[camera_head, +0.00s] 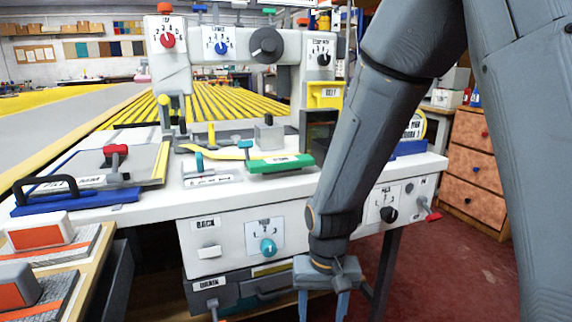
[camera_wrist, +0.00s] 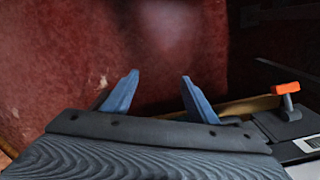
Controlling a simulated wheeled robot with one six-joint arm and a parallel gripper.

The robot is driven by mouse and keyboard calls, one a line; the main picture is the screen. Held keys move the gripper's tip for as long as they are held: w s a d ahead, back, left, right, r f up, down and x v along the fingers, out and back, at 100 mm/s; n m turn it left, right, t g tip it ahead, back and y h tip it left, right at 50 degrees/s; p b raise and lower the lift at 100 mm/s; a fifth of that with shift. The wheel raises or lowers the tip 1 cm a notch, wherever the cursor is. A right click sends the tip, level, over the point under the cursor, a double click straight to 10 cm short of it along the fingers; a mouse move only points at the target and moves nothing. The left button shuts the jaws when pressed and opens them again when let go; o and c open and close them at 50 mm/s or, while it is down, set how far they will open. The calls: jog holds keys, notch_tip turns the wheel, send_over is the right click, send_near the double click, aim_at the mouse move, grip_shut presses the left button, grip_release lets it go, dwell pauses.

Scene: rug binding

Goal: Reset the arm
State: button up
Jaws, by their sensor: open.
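My gripper (camera_head: 323,303) hangs low in front of the white machine's front panel in the head view, its blue fingers pointing down and partly cut off by the bottom edge. In the wrist view the two blue fingers of my gripper (camera_wrist: 158,90) stand apart with nothing between them. Dark red floor (camera_wrist: 165,45) shows beyond the fingertips. My arm comes down from the upper right of the head view and covers part of the machine.
Wooden drawers (camera_head: 476,170) stand right. An orange-tipped lever (camera_wrist: 286,88) is near the gripper. Red floor (camera_head: 430,270) is open.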

jog(key=s+a+r+n, duration=0.4)
jog(key=s+r, duration=0.1)
jog(key=s, duration=0.3)
jog(key=s+a+r+n, duration=0.3)
jog(key=s+a+r, duration=0.1)
jog(key=s, duration=0.3)
jog(key=d+r+m+p, duration=0.3)
jog(key=d+r+p, duration=0.6)
jog(key=r+p, duration=0.3)
jog(key=d+r+m+p, duration=0.3)
jog(key=d+r+p, duration=0.7)
jog(key=r+p, duration=0.3)
jog(key=p, duration=0.2)
jog(key=shift+d+r+m+p, duration=0.15)
jog(key=shift+r+m+p, duration=0.15)
jog(key=shift+m+p, duration=0.1)
jog(key=shift+s, duration=0.1)
